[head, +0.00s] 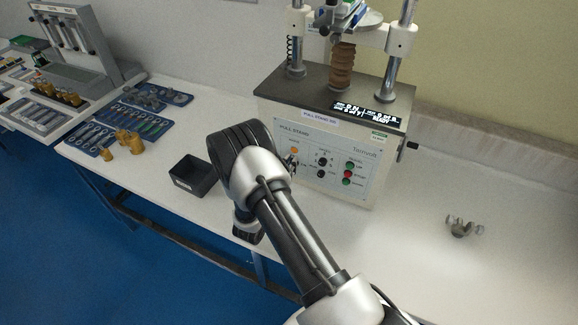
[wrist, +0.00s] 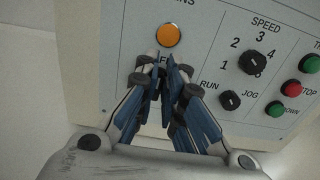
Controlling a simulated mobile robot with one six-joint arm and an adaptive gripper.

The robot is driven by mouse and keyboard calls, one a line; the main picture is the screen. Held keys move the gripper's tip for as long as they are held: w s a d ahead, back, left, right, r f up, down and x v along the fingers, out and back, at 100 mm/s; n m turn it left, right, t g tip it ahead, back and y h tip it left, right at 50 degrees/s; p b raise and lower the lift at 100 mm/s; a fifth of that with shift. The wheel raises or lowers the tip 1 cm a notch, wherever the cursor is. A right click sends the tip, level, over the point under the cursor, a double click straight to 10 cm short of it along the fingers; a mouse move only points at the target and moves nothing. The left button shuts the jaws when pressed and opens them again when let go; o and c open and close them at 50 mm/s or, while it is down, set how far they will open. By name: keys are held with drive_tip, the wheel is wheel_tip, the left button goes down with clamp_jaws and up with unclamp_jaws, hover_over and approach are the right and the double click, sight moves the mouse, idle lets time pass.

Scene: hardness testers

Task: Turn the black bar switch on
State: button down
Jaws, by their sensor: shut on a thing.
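My gripper (wrist: 166,66) is at the front panel of the pull stand (head: 330,160), just below a round orange lamp (wrist: 168,36). Its fingertips are close together on the spot under the lamp, where a label is partly covered. The black bar switch is hidden between the fingertips, so its angle cannot be read. In the head view, the gripper (head: 291,163) is mostly behind my wrist, and the orange lamp (head: 294,150) shows just above it. I cannot tell whether the lamp is lit.
Right of the fingers are a speed knob (wrist: 257,63), a run/jog knob (wrist: 230,100) and green and red buttons (wrist: 292,88). A black bin (head: 194,177) stands left; a grey metal part (head: 461,228) lies right on open bench.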

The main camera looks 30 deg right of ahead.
idle(0.4)
drive_tip(key=m+b, duration=0.3)
drive_tip(key=m, duration=0.1)
drive_tip(key=s+f+m+b, duration=0.1)
drive_tip(key=m+b, duration=0.2)
drive_tip(key=m, duration=0.2)
drive_tip(key=d+m+b, duration=0.1)
drive_tip(key=m+b, duration=0.2)
drive_tip(key=m, duration=0.2)
drive_tip(key=shift+s+f, duration=0.2)
drive_tip(key=shift+f, duration=0.05)
drive_tip(key=shift+f+m, duration=0.15)
drive_tip(key=shift+m, duration=1.85)
drive_tip(key=c, duration=1.7)
unclamp_jaws()
